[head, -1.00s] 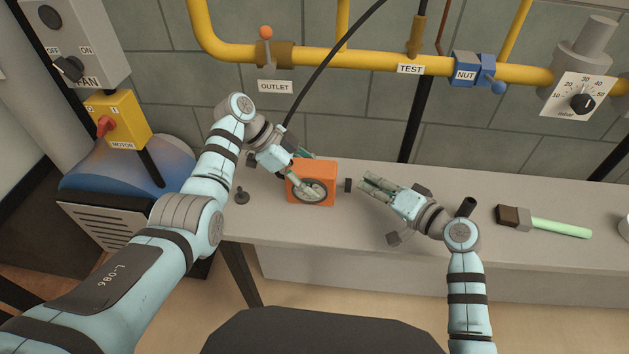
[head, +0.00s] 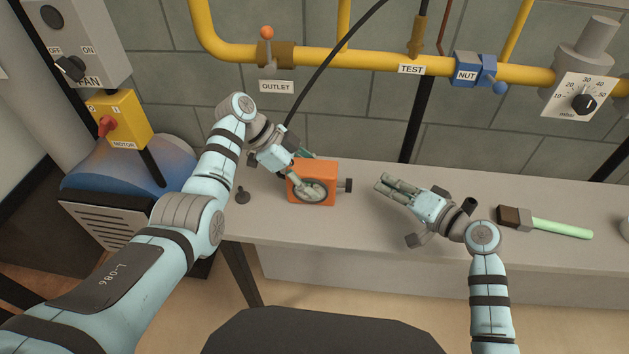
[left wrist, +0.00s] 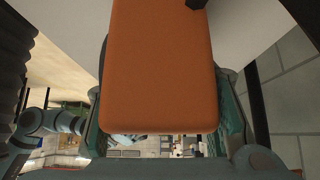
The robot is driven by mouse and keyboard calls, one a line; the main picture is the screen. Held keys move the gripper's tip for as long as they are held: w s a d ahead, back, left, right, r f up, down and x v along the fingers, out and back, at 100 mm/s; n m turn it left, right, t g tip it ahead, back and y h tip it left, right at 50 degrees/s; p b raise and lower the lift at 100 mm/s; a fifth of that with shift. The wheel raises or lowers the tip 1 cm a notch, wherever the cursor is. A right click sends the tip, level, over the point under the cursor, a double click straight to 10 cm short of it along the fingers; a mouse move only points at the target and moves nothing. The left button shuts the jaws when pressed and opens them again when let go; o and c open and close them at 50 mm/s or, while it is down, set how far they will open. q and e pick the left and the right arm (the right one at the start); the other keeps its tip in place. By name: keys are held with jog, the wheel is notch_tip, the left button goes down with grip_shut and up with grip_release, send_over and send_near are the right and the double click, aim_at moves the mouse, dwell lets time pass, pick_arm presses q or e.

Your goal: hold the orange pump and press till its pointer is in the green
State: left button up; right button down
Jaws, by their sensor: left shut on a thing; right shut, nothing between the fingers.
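The orange pump (head: 327,170) sits at the left part of the grey bench in the head view. It also fills the middle of the left wrist view (left wrist: 160,65). My left gripper (head: 308,172) is shut on it, with one finger across the round dial (head: 322,188) on its front. The pointer and any green zone are too small and partly covered to read. A dark press knob (head: 348,185) sticks out of the pump's right side. My right gripper (head: 380,185) is shut and empty, a short way to the right of the knob and not touching it.
A brush (head: 514,217) with a pale green handle lies on the right of the bench (head: 440,175). A yellow pipe (head: 370,57) with valves runs along the wall behind. The bench between knob and right gripper is clear.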

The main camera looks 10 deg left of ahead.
pick_arm(q)
jog(key=shift+f, duration=0.1)
jog(key=o, duration=1.1)
jog(key=shift+w+a, duration=0.1)
pick_arm(e)
jog(key=shift+w+a, duration=0.1)
pick_arm(q)
jog(key=v, duration=1.2)
pick_arm(e)
jog(key=shift+f, duration=0.1)
